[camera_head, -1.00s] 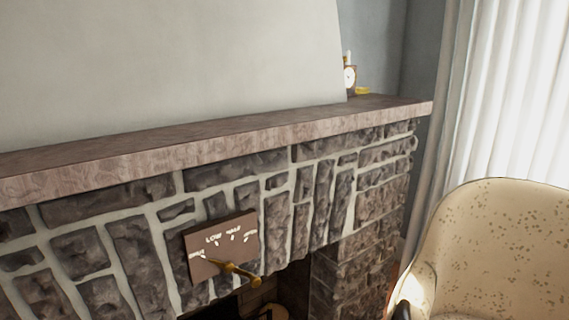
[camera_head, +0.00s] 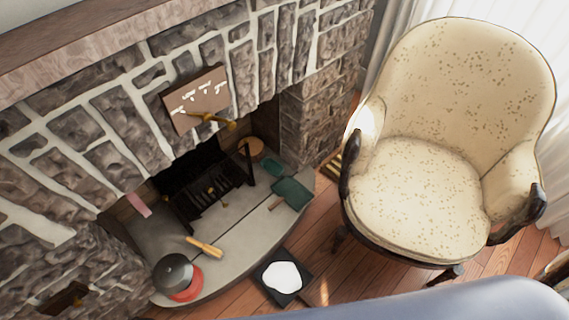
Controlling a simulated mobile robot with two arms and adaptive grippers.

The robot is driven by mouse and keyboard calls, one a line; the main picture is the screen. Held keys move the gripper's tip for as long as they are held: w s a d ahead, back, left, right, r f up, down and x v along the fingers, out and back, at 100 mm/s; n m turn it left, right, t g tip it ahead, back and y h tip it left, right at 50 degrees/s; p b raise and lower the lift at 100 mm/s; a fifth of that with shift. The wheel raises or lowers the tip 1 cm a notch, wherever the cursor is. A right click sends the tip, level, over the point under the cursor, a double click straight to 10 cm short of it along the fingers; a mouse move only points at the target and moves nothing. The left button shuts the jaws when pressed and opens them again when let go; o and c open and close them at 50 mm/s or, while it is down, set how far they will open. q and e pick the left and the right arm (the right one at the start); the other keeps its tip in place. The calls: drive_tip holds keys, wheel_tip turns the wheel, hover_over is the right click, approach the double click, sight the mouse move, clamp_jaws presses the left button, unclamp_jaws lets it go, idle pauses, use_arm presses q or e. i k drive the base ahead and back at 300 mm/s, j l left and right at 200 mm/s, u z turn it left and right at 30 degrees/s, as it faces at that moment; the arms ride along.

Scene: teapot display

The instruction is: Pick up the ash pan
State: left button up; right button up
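A square black pan (camera_head: 264,272) with a white mass in it, which looks like the ash pan, lies on the wooden floor at the front edge of the hearth. A flat dark green pan-like piece with a short brown handle (camera_head: 292,191) lies on the right part of the hearth. Neither of my grippers is in view.
The grey stone hearth (camera_head: 240,238) holds a black fire grate (camera_head: 212,197), a yellow-handled tool (camera_head: 204,246) and a grey-and-red round container (camera_head: 176,276). A cream armchair (camera_head: 420,200) stands at the right. Some wooden floor (camera_head: 318,262) is bare between hearth and chair.

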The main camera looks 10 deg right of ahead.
sight(283, 276)
drive_tip(key=k+z, duration=0.25)
drive_tip(key=k, duration=1)
